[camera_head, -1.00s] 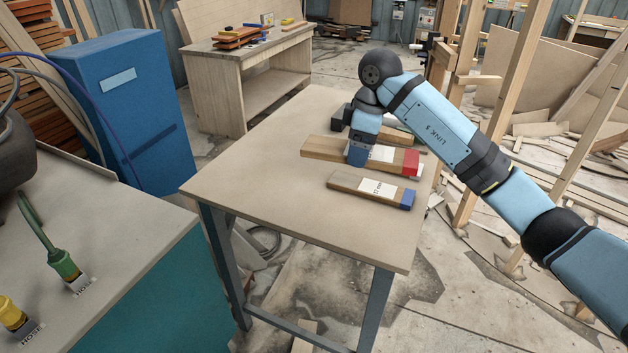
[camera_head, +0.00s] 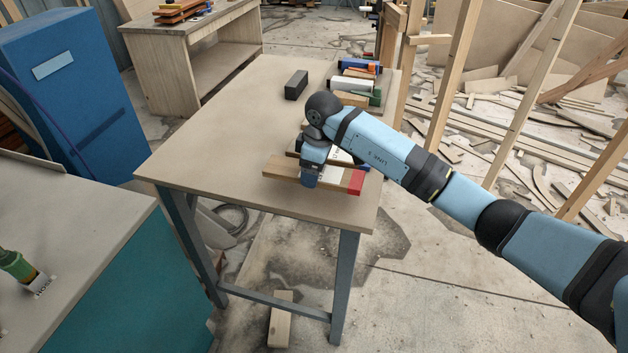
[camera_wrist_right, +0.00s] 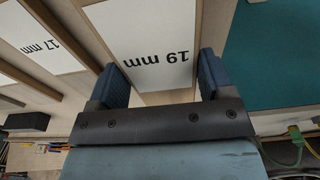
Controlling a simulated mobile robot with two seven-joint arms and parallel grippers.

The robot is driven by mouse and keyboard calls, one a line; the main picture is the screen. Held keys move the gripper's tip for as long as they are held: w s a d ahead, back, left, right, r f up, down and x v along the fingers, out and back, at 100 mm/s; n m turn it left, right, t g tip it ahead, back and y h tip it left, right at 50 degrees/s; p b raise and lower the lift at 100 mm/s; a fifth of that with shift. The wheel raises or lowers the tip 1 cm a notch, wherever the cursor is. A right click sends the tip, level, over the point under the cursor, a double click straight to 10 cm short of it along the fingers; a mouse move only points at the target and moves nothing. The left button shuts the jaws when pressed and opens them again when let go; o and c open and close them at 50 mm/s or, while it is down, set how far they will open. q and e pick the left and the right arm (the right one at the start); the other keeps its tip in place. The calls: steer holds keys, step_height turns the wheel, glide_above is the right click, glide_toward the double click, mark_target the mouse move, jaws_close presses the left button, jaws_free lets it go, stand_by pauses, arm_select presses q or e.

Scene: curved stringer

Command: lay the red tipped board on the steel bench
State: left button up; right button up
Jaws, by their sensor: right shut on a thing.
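The red tipped board (camera_head: 282,171) is a pale wooden board with a red right end, over the front part of the wood-topped table (camera_head: 222,118). My right gripper (camera_head: 310,180) is shut across its middle from above. In the right wrist view, the board's 19 mm label (camera_wrist_right: 152,52) lies between the two fingers of my right gripper (camera_wrist_right: 160,72). I cannot tell how far the board is above the tabletop. A grey-topped bench (camera_head: 82,203) with a teal side stands at the lower left. My left gripper is not in view.
Another board with a 17 mm label (camera_wrist_right: 42,42) lies beside the held one, partly hidden in the head view. A green hose fitting (camera_head: 18,265) is on the grey bench top.

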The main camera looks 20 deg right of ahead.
steer(key=shift+f, duration=2)
steer(key=shift+f, duration=0.15)
steer(key=o, duration=1.1)
steer(key=shift+c, duration=0.2)
